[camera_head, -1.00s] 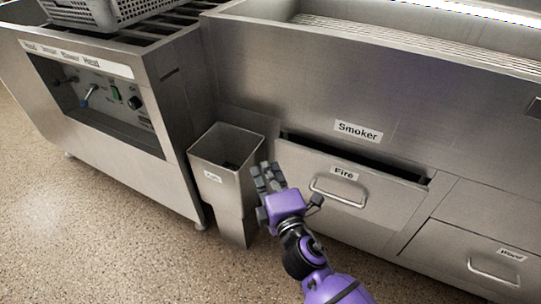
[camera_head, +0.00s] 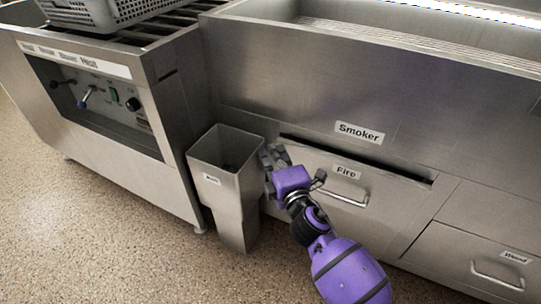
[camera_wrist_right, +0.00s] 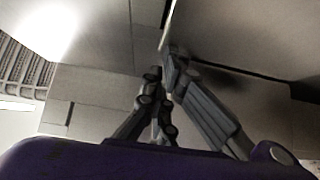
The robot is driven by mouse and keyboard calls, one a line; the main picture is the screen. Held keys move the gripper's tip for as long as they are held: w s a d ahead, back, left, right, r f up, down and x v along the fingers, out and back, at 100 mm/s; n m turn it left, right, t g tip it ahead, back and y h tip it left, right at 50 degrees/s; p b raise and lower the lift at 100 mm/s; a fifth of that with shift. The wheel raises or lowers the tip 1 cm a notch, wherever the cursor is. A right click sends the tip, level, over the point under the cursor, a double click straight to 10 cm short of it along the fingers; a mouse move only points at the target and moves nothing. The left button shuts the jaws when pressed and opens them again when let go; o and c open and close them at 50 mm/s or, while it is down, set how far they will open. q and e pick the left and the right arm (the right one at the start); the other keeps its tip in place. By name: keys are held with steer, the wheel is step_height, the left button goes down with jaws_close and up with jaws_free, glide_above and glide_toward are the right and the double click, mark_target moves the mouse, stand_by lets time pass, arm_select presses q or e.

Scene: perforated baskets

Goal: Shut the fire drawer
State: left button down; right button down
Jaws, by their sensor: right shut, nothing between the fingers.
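The fire drawer (camera_head: 372,212) is a steel front with a "Fire" label and a bar handle, below the "Smoker" label. A thin dark gap shows along its top edge, so it stands slightly out. My right gripper (camera_head: 272,158) is at the left end of the drawer front, up against or very close to it, with its fingers shut and empty. In the right wrist view the fingers (camera_wrist_right: 165,95) are by a steel panel edge; whether they touch it is unclear. My left gripper is not in view.
A steel ash bin (camera_head: 226,178) stands just left of my right gripper. A control cabinet (camera_head: 110,110) with knobs and a grey basket (camera_head: 105,12) is further left. The wood drawer (camera_head: 480,262) is at lower right. The floor in front is clear.

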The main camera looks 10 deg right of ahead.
mark_target(278, 141)
steer(key=w+d, duration=0.2)
steer(key=shift+w+r, duration=0.15)
steer(key=shift+w, duration=0.2)
steer(key=shift+w+d+r, duration=0.1)
